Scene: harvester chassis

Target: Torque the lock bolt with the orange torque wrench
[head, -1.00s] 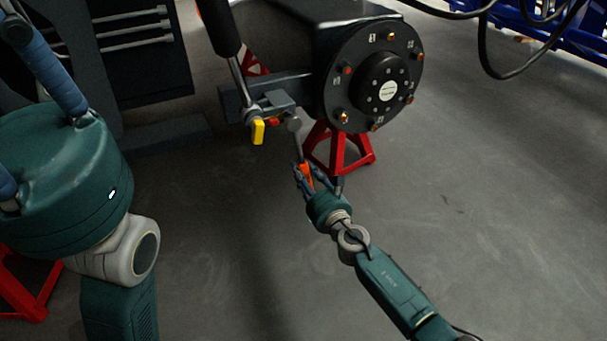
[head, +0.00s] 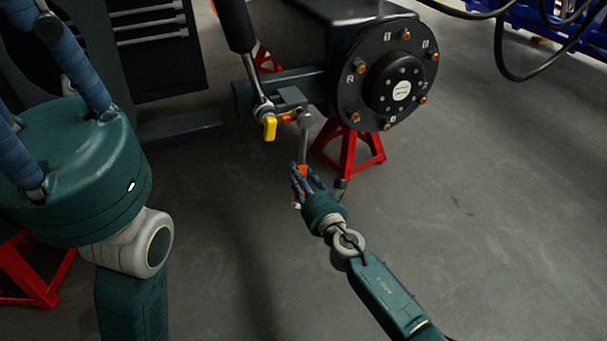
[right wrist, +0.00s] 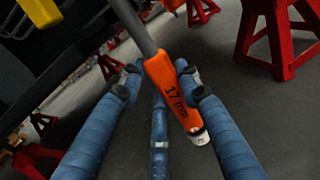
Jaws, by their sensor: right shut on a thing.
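The orange torque wrench (head: 303,168) has a grey shaft and a grey head (head: 305,120). Its orange handle, marked 17 mm, shows in the right wrist view (right wrist: 173,85). My right gripper (head: 302,174) is shut around the handle, below the chassis bracket. Its blue fingers (right wrist: 157,88) lie on both sides of the handle in the right wrist view. The wrench head is up beside the bracket, close to a small red-orange part (head: 286,118). I cannot tell whether the head is seated on the lock bolt, which I cannot make out clearly.
A yellow tab (head: 270,128) hangs just left of the wrench head. The black wheel hub (head: 385,70) with several bolts stands right of it, above a red jack stand (head: 349,150). A dark tool cabinet (head: 155,45) is at the upper left. The floor in front is clear.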

